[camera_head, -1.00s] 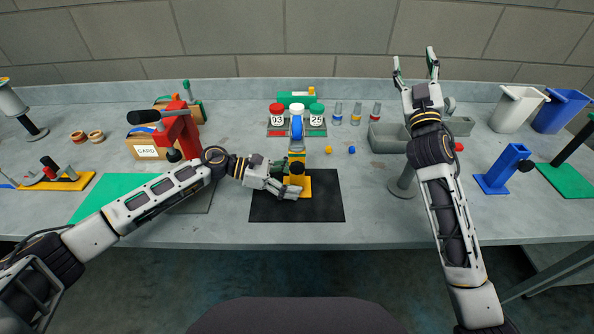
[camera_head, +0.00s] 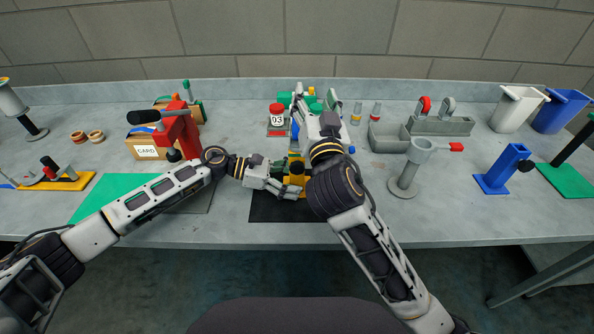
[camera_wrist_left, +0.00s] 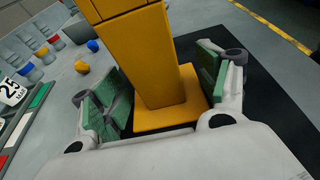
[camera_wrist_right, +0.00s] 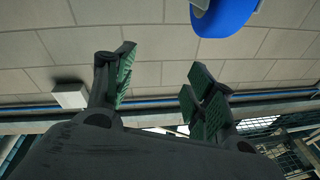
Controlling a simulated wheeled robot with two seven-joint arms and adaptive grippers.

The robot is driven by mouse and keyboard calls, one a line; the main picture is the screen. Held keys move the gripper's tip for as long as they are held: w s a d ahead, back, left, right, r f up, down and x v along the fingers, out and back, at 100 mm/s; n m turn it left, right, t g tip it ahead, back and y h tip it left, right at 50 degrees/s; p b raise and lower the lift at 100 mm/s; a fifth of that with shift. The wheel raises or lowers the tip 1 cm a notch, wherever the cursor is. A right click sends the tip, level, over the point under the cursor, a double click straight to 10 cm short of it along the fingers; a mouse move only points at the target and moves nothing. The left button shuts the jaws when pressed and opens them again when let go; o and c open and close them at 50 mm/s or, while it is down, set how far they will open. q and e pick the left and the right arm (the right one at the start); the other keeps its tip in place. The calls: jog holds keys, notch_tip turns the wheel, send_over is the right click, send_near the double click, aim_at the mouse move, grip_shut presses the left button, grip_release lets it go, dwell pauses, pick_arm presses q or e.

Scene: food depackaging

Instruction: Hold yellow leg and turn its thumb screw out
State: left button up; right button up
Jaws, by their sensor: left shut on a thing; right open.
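The yellow leg (camera_head: 293,181) stands upright on a black mat (camera_head: 262,209), on a flat yellow foot. My left gripper (camera_head: 290,189) is shut on the yellow leg low down, with the leg between its green pads in the left wrist view (camera_wrist_left: 155,60). My right gripper (camera_head: 314,98) is open and empty, above and behind the leg; its spread fingers show in the right wrist view (camera_wrist_right: 160,62). A blue rounded part (camera_wrist_right: 222,14) hangs at the top of that view, beyond the fingers.
A red clamp stand (camera_head: 178,130) is left, a grey holder (camera_head: 405,172) right. The bench front right is clear.

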jog(key=m+y, duration=0.1)
send_over(297, 171)
jog(key=w+a, duration=0.1)
notch_tip(297, 171, down, 2)
jog(key=s+a+g, duration=0.1)
jog(key=s+a, duration=0.1)
jog(key=s+d+f+n+h, duration=0.3)
jog(key=s+f+n, duration=0.1)
jog(key=s+f, duration=0.7)
notch_tip(297, 171, down, 2)
jog(key=shift+s+f+n+g, duration=0.15)
jog(key=shift+f+n+g, duration=0.15)
jog(key=shift+g, duration=0.1)
jog(key=shift+w, duration=6.05)
jog(key=shift+c, duration=0.4)
jog(key=c, duration=1)
